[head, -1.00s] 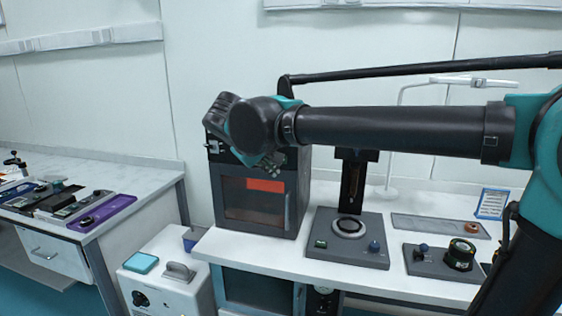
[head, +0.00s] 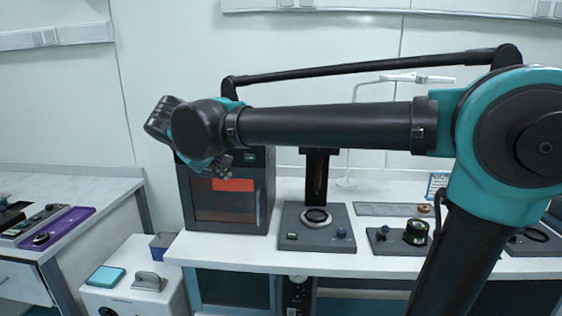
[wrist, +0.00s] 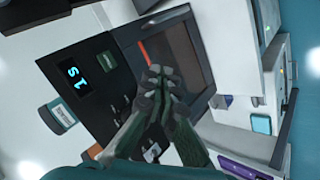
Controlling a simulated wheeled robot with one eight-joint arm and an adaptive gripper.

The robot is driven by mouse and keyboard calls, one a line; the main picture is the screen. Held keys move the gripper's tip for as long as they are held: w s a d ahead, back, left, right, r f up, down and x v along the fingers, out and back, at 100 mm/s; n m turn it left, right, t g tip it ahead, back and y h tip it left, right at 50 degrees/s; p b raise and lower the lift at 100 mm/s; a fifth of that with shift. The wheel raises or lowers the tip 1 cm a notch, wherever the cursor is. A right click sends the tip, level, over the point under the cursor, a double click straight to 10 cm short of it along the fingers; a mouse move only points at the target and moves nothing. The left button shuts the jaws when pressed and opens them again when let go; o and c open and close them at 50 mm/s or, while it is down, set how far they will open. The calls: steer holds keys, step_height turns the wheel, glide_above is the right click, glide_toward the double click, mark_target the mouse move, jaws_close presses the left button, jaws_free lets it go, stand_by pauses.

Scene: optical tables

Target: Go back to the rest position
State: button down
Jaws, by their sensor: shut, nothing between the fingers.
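My gripper (head: 222,165) hangs at the left end of my raised arm in the head view. It is in front of the upper front of the dark oven-like box (head: 229,206). In the wrist view my gripper (wrist: 160,84) has its fingers together with nothing between them. The box (wrist: 90,78) lies beyond the fingers there, with a lit display and a window with an orange strip. My gripper appears apart from the box, though the exact gap cannot be told.
A white bench (head: 262,257) carries a grey plate device with a ring (head: 316,217), a dark knob (head: 416,232) and a lamp (head: 418,77). A white cabinet (head: 132,296) stands at lower left. A side table (head: 75,180) holds a purple tray (head: 72,228).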

steer(key=s+d+f+m+g, duration=0.1)
steer(key=d+f+m, duration=0.1)
steer(key=d+f, duration=0.6)
steer(key=s+d+f+m+g, duration=0.1)
steer(key=d+f+m+g, duration=0.1)
steer(key=d+f, duration=0.7)
steer(key=s+d+f+m+g+y, duration=0.1)
steer(key=d+f+m, duration=0.1)
steer(key=d+f, duration=0.7)
steer(key=shift+s+d+f, duration=0.1)
steer(key=shift+s+d, duration=0.1)
steer(key=shift+d, duration=0.8)
steer(key=shift+s+d, duration=0.15)
steer(key=shift+d, duration=0.85)
steer(key=s+d+f+m+y, duration=0.1)
steer(key=s+d+f+m, duration=0.2)
steer(key=s+d+f, duration=0.2)
step_height(320, 180, down, 2)
steer(key=shift+s+f, duration=0.1)
steer(key=shift+s, duration=1.1)
